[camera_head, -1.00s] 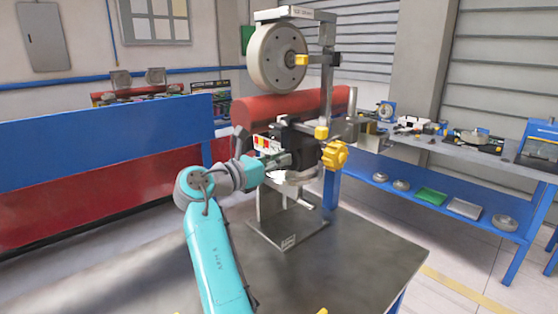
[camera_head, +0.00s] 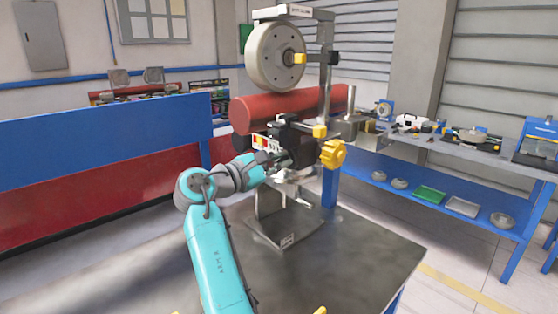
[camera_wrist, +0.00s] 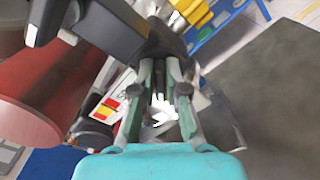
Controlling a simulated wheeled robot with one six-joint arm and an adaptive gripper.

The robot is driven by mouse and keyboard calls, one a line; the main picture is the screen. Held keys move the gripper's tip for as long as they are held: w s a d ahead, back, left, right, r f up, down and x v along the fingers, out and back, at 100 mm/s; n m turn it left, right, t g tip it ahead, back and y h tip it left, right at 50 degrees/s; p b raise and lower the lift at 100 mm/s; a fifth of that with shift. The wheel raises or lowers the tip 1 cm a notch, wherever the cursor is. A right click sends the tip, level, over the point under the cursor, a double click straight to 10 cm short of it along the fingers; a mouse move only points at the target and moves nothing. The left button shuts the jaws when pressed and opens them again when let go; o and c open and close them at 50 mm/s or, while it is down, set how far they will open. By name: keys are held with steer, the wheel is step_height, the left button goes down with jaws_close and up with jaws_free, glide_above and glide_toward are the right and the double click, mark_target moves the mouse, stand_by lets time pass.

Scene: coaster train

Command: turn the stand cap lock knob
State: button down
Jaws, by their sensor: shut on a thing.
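The stand (camera_head: 326,75) rises from a metal base plate on the bench and carries a pale wheel (camera_head: 275,57). A large yellow lobed knob (camera_head: 333,153) is on its right side, and a smaller yellow knob (camera_head: 320,131) is just above it. My gripper (camera_head: 288,150) is at the stand's middle, left of the large yellow knob. In the wrist view my gripper (camera_wrist: 160,68) has its fingers close around a dark part (camera_wrist: 165,42) of the stand. The contact is partly hidden, and I cannot tell whether this dark part is the lock knob.
A red cylinder (camera_head: 290,103) lies behind the stand; it also shows in the wrist view (camera_wrist: 40,90). A blue side bench (camera_head: 400,188) with tools and trays stands at the right.

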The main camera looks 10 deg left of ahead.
steer(key=m, duration=0.8)
steer(key=shift+d+f+m, duration=0.15)
steer(key=shift+f+m, duration=0.25)
stand_by(0.4)
steer(key=c, duration=1.2)
jaws_free()
steer(key=v, duration=1.2)
